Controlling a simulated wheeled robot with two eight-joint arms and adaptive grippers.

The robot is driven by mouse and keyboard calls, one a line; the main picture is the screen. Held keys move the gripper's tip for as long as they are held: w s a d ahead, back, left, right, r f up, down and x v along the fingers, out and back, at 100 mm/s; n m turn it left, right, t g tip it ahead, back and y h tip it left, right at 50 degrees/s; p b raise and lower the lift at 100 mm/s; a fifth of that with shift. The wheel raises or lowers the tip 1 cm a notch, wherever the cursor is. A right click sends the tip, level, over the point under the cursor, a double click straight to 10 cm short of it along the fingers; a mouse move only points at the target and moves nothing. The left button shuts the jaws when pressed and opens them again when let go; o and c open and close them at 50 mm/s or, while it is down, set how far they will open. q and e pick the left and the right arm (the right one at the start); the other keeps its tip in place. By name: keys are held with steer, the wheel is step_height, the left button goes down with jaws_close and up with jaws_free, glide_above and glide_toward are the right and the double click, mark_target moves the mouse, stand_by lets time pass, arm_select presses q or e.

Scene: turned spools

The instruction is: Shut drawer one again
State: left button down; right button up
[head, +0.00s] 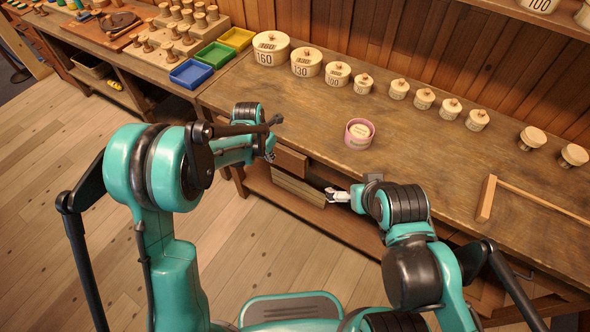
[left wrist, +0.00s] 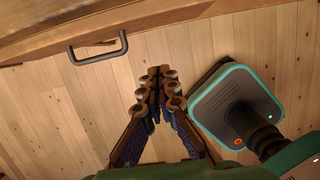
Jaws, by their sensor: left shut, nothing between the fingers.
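A wooden drawer front (head: 291,161) shows under the bench's front edge, close to my left gripper. In the left wrist view a wooden front (left wrist: 150,17) with a black bar handle (left wrist: 97,48) lies at upper left. No number is readable, and I cannot tell how far the drawer stands out. My left gripper (head: 271,156) is by the bench's front edge; in the left wrist view (left wrist: 158,88) its fingers are together and empty, apart from the handle and to its right. My right gripper (head: 337,196) is low at the bench front; its finger state is unclear.
A wooden bar frame (head: 487,199) lies at right. A lighter panel (head: 298,188) shows below the drawer.

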mark_target(288, 166)
arm_select(q)
steer(key=shift+w+d+f+b, duration=0.45)
steer(key=shift+d+f+b, duration=0.5)
steer(key=shift+f, duration=0.75)
steer(key=shift+w+d+f+b, duration=0.55)
steer(key=shift+d+f, duration=0.55)
steer(key=shift+f, duration=0.65)
steer(key=shift+w+d+f+b, duration=0.35)
steer(key=shift+d+f+b, duration=0.6)
steer(key=shift+f, duration=0.75)
arm_select(e)
steer(key=shift+s+f, duration=0.15)
steer(key=shift+f, duration=2.2)
arm_select(q)
steer(key=shift+d, duration=0.15)
